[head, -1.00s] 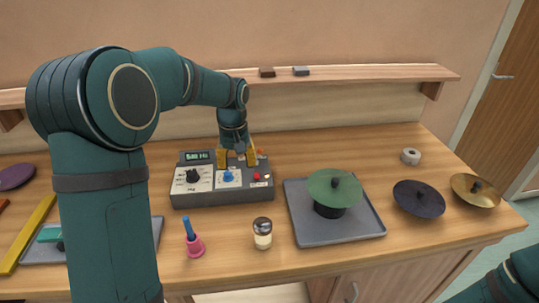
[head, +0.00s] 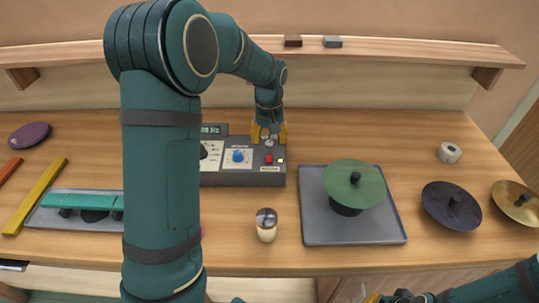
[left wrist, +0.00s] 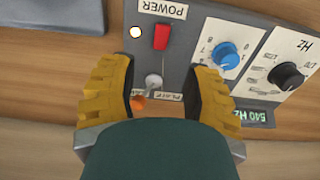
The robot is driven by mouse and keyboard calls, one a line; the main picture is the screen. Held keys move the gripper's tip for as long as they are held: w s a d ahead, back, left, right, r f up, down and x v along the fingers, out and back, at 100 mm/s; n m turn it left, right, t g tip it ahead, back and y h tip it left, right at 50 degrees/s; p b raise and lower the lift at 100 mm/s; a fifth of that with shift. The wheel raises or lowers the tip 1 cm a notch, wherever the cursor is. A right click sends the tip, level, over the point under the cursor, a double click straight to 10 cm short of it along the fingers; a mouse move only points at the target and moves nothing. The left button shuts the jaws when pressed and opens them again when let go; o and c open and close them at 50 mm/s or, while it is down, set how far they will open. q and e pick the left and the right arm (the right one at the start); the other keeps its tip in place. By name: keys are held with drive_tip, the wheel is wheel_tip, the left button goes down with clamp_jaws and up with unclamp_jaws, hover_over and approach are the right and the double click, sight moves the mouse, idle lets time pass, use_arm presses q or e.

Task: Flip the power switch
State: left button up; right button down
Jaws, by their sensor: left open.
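The grey control box (head: 240,180) stands on the bench, partly hidden behind my left arm. Its red power switch (head: 269,160) is at the right end, beside a small pale lit lamp (head: 281,161). In the left wrist view the red switch (left wrist: 161,37) sits under the label POWER, with the bright lamp (left wrist: 135,32) to its left. My left gripper (head: 269,134) is open over the box's right end, behind the red switch. Its fingers (left wrist: 160,98) straddle a silver lever (left wrist: 153,82) and an orange knob (left wrist: 137,102), apart from the red switch. My right gripper (head: 378,298) is cut off at the bottom edge.
The box also has a blue knob (left wrist: 227,55) and a black knob (left wrist: 286,75). A shaker (head: 266,226) stands in front of it. A tray (head: 310,225) with a green cymbal (head: 354,184) is to the right. A shelf (head: 400,58) runs behind.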

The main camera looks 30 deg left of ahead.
sight(269, 156)
use_arm(q)
wheel_tip(269, 156, down, 6)
drive_tip(key=shift+f+b, duration=0.1)
drive_tip(key=shift+b, duration=0.35)
